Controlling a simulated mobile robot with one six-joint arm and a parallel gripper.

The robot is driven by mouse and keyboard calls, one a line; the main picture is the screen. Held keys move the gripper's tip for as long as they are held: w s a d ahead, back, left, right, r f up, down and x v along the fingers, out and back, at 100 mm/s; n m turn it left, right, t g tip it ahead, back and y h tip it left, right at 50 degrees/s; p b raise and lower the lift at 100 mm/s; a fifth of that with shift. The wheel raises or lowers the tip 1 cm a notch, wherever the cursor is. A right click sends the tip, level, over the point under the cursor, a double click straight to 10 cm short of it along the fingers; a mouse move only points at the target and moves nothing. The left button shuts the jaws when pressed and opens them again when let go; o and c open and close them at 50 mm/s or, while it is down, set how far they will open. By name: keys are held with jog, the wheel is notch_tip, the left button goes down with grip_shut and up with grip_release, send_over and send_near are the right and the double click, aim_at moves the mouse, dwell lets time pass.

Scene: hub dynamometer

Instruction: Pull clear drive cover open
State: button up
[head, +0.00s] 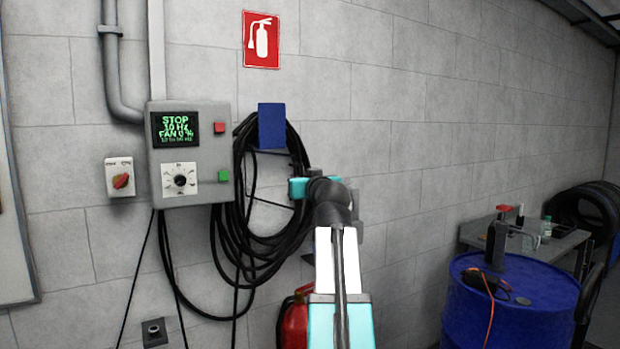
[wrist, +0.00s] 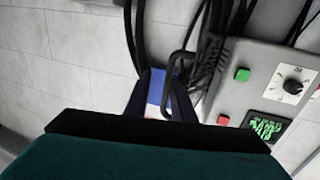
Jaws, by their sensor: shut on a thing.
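The grey drive box (head: 205,142) is on the wall at left in the head view, with a lit green display, a dial, and red and green buttons. It also shows upside down at right in the wrist view (wrist: 255,80). The clear cover's outline cannot be made out in either view. My gripper (wrist: 163,100) is beside the box in the wrist view, shut on a thin black handle (wrist: 168,75) that rises in a bent loop between its fingers. In the head view my arm hides the fingertips.
Coiled black cables (head: 245,215) hang from a blue holder (head: 272,126) right of the box. A red and grey switch (head: 121,177) is left of it. A red extinguisher (head: 293,322) stands below. A blue drum (head: 510,305) and a bench (head: 560,243) are at right.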

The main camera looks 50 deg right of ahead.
jog(key=shift+s+d+r+h, duration=0.25)
jog(key=shift+d+r+h, duration=0.15)
jog(key=shift+d+r, duration=0.05)
jog(key=b+v, duration=0.3)
jog(key=v, duration=1.1)
jog(key=shift+w+a+f+y, duration=0.15)
jog(key=shift+f+y, duration=0.05)
jog(key=shift+y, duration=0.2)
jog(key=shift+w, duration=0.1)
